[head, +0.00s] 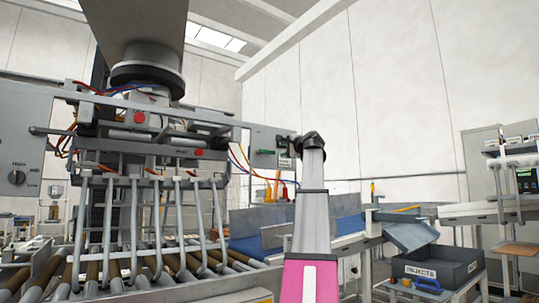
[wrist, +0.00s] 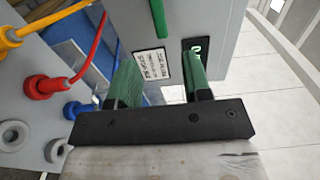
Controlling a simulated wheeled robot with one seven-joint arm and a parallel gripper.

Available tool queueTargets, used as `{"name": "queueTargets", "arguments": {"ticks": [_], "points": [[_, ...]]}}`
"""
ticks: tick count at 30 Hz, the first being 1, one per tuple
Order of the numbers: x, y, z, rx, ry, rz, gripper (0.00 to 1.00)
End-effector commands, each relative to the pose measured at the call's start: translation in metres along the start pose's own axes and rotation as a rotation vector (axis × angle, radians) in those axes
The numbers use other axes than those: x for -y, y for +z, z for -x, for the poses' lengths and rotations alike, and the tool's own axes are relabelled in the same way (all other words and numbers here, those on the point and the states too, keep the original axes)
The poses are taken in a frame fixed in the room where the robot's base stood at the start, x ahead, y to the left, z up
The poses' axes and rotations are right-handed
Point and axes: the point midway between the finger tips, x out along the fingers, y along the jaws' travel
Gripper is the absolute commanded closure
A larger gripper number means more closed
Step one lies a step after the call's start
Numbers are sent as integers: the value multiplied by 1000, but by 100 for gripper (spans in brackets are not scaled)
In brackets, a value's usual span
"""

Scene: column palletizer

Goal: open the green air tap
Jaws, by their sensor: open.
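The green air tap shows as a green lever (wrist: 158,18) on the face of a grey box, at the top of the wrist view. In the head view the green tap handle (head: 265,151) lies roughly level on the small grey box. My gripper (wrist: 162,72) is open, its two green-faced fingers apart with nothing held between them. The lever is beyond the fingertips, in line with the gap; I cannot tell whether they touch. In the head view my gripper (head: 292,146) is just right of the box, its fingers small and partly hidden.
Red and yellow hoses (wrist: 75,55) run at the left. The column palletizer's hooked grab (head: 150,200) hangs over rollers.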

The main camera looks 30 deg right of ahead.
Motion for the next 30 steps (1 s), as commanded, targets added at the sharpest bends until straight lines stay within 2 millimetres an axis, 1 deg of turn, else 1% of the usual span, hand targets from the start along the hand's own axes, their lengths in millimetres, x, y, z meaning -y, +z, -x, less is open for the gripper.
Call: {"name": "queueTargets", "arguments": {"ticks": [9,15,18,21,30], "points": [[1,-1,-57,2,2,0,55],[1,-1,-85,1,1,0,55],[0,0,-93,2,1,0,55],[0,0,-98,1,1,0,55],[-1,0,-99,0,1,1,55]]}}
